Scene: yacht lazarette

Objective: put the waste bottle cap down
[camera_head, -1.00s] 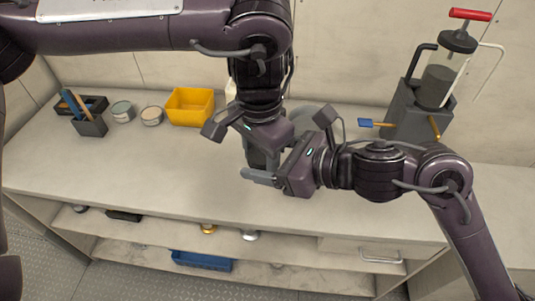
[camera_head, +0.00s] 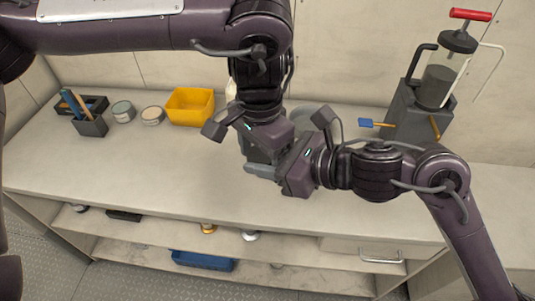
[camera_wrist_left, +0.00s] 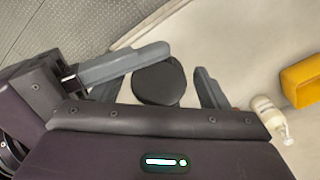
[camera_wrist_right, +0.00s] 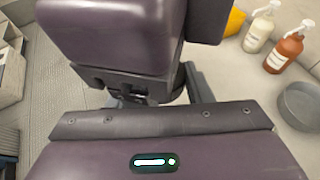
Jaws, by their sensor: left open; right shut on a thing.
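A dark, round, thick disc, which looks like the waste bottle cap (camera_wrist_left: 158,82), lies between the spread fingers of my left gripper (camera_wrist_left: 160,92) in the left wrist view. There is a gap on its right side. A grey finger of my right gripper (camera_head: 262,171) reaches in to the disc from the left of that view. My right gripper is shut on it. In the head view both grippers meet above the middle of the bench, and the arms mostly hide the cap. In the right wrist view my left gripper's body covers the right fingertips.
The bench (camera_head: 150,175) is clear left of the grippers. Behind stand a yellow bin (camera_head: 190,107), two tins (camera_head: 123,112) and a dark caddy (camera_head: 90,125). A pump device (camera_head: 420,105) stands at right. The right wrist view shows white (camera_wrist_right: 259,28) and red-brown (camera_wrist_right: 287,50) pump bottles and a grey bowl (camera_wrist_right: 300,105).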

